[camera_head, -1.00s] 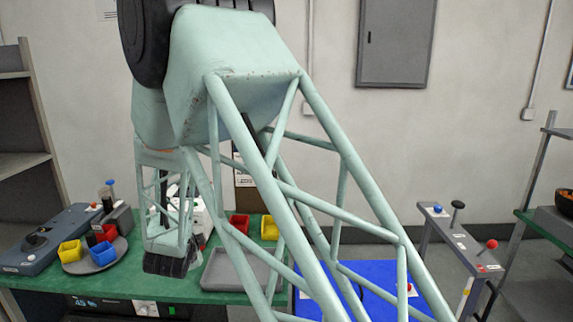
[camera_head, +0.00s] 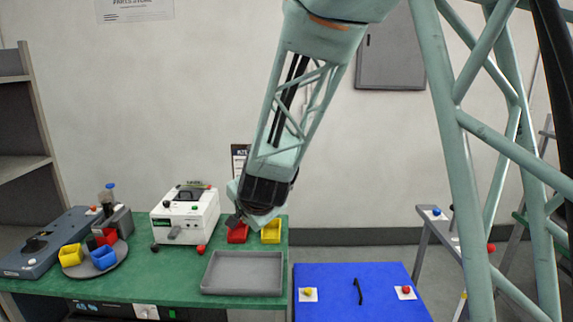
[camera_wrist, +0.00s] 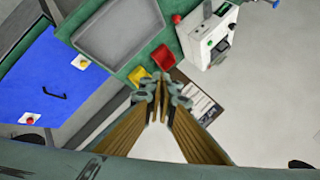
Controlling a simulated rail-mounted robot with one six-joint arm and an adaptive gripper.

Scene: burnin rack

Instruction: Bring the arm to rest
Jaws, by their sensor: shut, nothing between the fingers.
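My gripper shows in the wrist view (camera_wrist: 158,112) with its long fingers brought together at the tips. Nothing is between them. In the head view my arm comes down from the upper right, and its wrist end hangs above the back edge of the green bench (camera_head: 130,285), near the red bin (camera_head: 238,234) and yellow bin (camera_head: 271,232). The fingers themselves are hard to make out in the head view. The gripper appears apart from the bins and the bench.
A grey tray (camera_head: 243,272), a white tester box (camera_head: 185,216) and a turntable with small bins (camera_head: 95,262) stand on the bench. A blue panel (camera_head: 360,295) with two buttons lies to the right. A grey stand (camera_head: 433,232) is further right. The wall is behind.

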